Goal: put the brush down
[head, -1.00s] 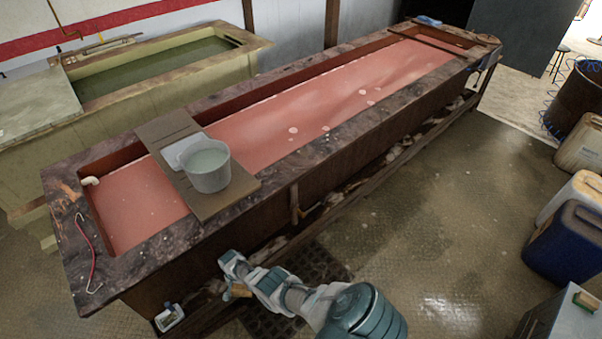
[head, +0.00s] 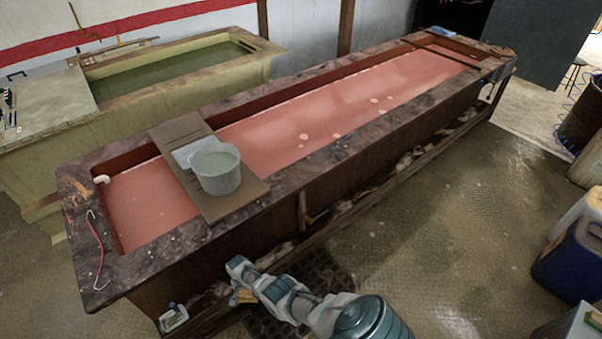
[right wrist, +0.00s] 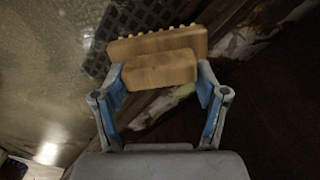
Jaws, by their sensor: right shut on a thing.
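The brush (right wrist: 155,62) has a wooden body with a row of pale tufts along its far edge. It is between the blue-padded fingers of my right gripper (right wrist: 160,88), which is shut on it. In the head view my right gripper (head: 238,282) is low beside the long tank (head: 225,250), with a small bit of the tan brush (head: 243,297) showing under it. The brush looks held in the air in front of the tank's side. My left gripper is not in view.
A board (head: 215,208) lies across the long tank of red liquid and carries a grey bucket (head: 217,175). A red-handled hook (head: 97,240) lies on the tank's left rim. A small bottle (head: 173,318) stands low by the tank. Drums and canisters (head: 570,262) stand at the right; the floor between is clear.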

